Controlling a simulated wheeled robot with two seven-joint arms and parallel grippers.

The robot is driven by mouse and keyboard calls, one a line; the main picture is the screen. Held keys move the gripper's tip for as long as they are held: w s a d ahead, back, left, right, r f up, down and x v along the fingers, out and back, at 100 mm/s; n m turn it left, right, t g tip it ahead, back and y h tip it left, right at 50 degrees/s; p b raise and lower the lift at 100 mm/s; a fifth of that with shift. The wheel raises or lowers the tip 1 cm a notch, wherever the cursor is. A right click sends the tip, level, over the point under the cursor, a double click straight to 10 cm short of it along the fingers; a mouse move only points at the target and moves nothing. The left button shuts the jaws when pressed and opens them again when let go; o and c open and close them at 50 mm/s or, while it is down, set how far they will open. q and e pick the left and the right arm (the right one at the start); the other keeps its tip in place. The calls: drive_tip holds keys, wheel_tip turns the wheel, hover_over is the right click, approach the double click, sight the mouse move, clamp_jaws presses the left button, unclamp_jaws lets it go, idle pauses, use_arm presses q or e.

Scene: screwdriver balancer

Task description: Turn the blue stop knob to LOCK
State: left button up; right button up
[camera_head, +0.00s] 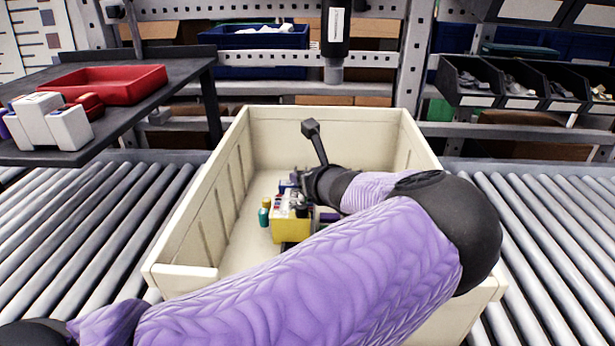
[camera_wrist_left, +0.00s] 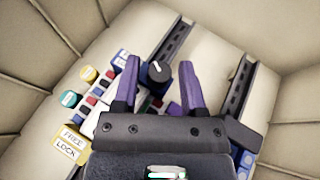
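In the left wrist view, a dark round knob (camera_wrist_left: 156,72) with a white pointer line sits on a blue base; the pointer slants to the upper right. My left gripper (camera_wrist_left: 160,70) has its purple fingers open, one on each side of this knob, with gaps visible. A label plate (camera_wrist_left: 70,144) reading FREE and LOCK is at the lower left. In the head view, my left gripper (camera_head: 294,198) is over the yellow-fronted unit (camera_head: 290,230) inside the bin, and my arm hides part of it. I cannot tell the knob there. My right gripper is not in view.
The cream bin (camera_head: 211,222) has high walls around the unit and stands on a roller conveyor (camera_head: 80,225). Teal (camera_wrist_left: 68,98) and yellow (camera_wrist_left: 88,73) knobs are beside the unit's panel. A dark rail (camera_wrist_left: 238,90) lies to the right. A red tray (camera_head: 110,84) is on the left shelf.

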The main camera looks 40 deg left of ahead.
use_arm(q)
clamp_jaws()
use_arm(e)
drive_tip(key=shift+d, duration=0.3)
